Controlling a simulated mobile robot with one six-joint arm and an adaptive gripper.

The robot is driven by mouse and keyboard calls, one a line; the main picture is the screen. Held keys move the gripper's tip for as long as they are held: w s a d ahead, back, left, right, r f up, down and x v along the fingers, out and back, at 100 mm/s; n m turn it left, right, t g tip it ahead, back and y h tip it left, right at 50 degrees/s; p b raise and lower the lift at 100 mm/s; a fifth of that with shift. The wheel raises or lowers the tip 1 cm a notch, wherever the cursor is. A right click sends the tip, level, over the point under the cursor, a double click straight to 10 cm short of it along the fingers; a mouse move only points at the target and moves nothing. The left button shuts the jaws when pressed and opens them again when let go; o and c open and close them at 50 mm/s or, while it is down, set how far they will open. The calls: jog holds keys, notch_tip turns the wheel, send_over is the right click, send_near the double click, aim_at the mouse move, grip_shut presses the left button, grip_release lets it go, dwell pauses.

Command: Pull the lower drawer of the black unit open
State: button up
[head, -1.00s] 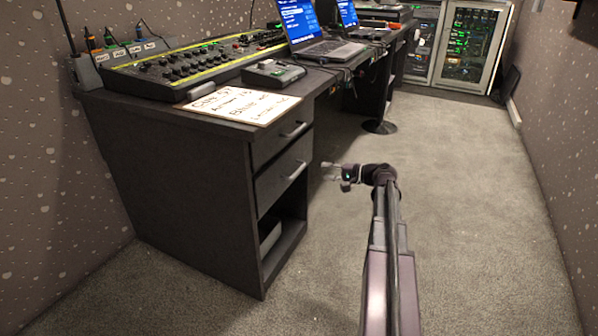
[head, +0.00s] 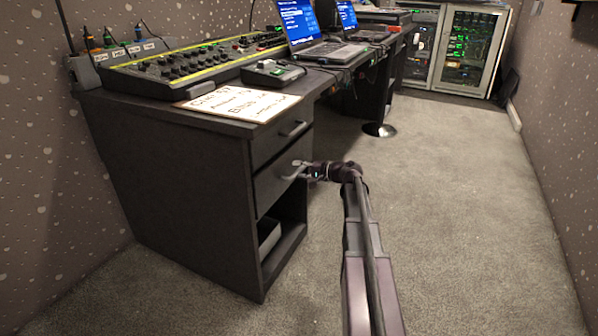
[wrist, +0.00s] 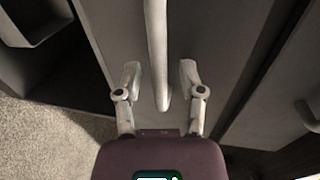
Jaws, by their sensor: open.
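The black unit (head: 180,180) is the desk pedestal, with two drawers above an open shelf. The lower drawer (head: 268,192) is shut, flush with the unit's front. My gripper (head: 295,170) is open at its front, around the height of its handle. In the wrist view, the lower drawer's pale bar handle (wrist: 157,45) runs between the two spread fingers of my gripper (wrist: 160,75), with a gap on each side. The head view hides most of this handle behind my fingers. Whether the fingertips touch the drawer front (wrist: 215,45) is unclear.
The upper drawer (head: 275,142) is shut; its handle (wrist: 306,115) also shows at right in the wrist view. A light box sits in the open shelf (head: 285,240). The desktop holds a mixer (head: 190,65), laptops and a written sign (head: 240,103). Carpet (head: 460,200) to the right is clear.

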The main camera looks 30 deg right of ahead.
grip_shut()
jog(key=shift+s+a, duration=0.1)
jog(key=shift+s, duration=0.05)
